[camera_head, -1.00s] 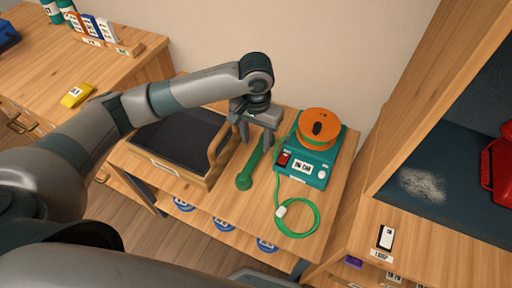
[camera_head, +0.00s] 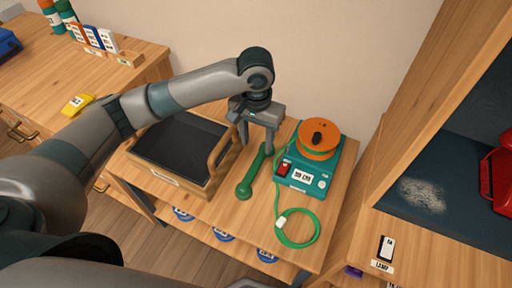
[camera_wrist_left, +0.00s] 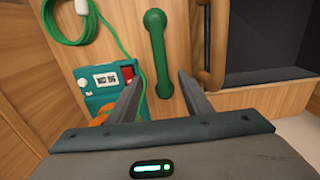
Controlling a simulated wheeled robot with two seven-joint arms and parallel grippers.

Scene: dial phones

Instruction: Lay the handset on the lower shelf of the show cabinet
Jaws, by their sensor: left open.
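The green handset (camera_head: 252,176) lies on the wooden table, between the black-lined tray and the teal phone base. In the left wrist view the handset (camera_wrist_left: 158,52) lies lengthwise, its near end between the open fingers. My left gripper (camera_head: 257,149) is open above the handset's far end, pointing down; its fingers (camera_wrist_left: 158,88) stand on either side of it. I cannot tell whether they touch it. The show cabinet (camera_head: 455,228) stands at the right, with a dark-lined shelf. My right gripper is not in view.
The teal phone base (camera_head: 309,173) with an orange dial (camera_head: 318,140) stands right of the handset. A green cord (camera_head: 298,240) coils at the table's front. The tray (camera_head: 180,150) is close on the left. A red phone (camera_head: 503,170) sits in the cabinet.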

